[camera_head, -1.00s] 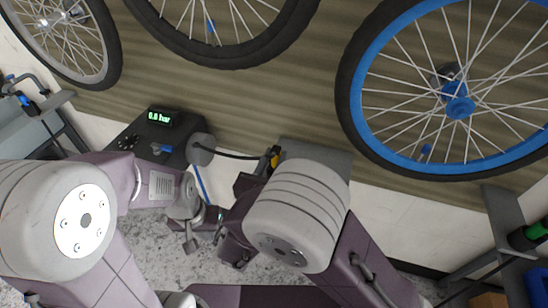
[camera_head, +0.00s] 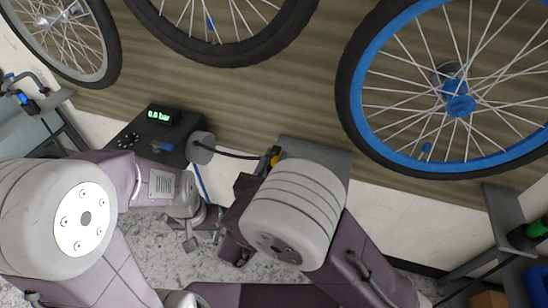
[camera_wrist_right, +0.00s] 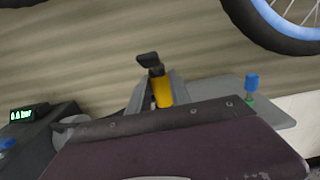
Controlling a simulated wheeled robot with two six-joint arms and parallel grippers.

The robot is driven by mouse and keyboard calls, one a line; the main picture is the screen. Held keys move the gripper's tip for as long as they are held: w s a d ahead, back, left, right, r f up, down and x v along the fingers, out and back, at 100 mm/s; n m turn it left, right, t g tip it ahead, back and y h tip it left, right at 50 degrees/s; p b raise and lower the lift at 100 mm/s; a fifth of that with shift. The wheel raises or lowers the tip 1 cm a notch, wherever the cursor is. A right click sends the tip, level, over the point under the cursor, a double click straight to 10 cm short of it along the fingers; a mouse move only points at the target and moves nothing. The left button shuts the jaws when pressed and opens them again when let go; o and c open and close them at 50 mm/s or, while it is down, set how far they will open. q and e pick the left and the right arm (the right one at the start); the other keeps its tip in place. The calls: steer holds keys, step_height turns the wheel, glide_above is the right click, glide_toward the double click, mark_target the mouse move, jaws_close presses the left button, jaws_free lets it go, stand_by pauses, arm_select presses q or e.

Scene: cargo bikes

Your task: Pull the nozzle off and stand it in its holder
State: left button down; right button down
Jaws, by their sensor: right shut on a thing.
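The nozzle (camera_wrist_right: 162,92), yellow with a black head, stands up between the fingers of my right gripper (camera_wrist_right: 155,95) in the right wrist view. That gripper is shut on it.
A black pump box (camera_head: 150,140) with a green bar display and a grey round hub (camera_head: 201,148) stands at left. A blue-rimmed wheel (camera_head: 455,105) is close at upper right. In the wrist view a blue-capped green post (camera_wrist_right: 251,86) stands on the plate.

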steer(key=shift+f, duration=0.1)
stand_by(0.3)
steer(key=shift+f+b, duration=0.55)
steer(key=shift+f, duration=0.15)
steer(key=c, duration=1.1)
jaws_free()
steer(key=shift+o, duration=0.5)
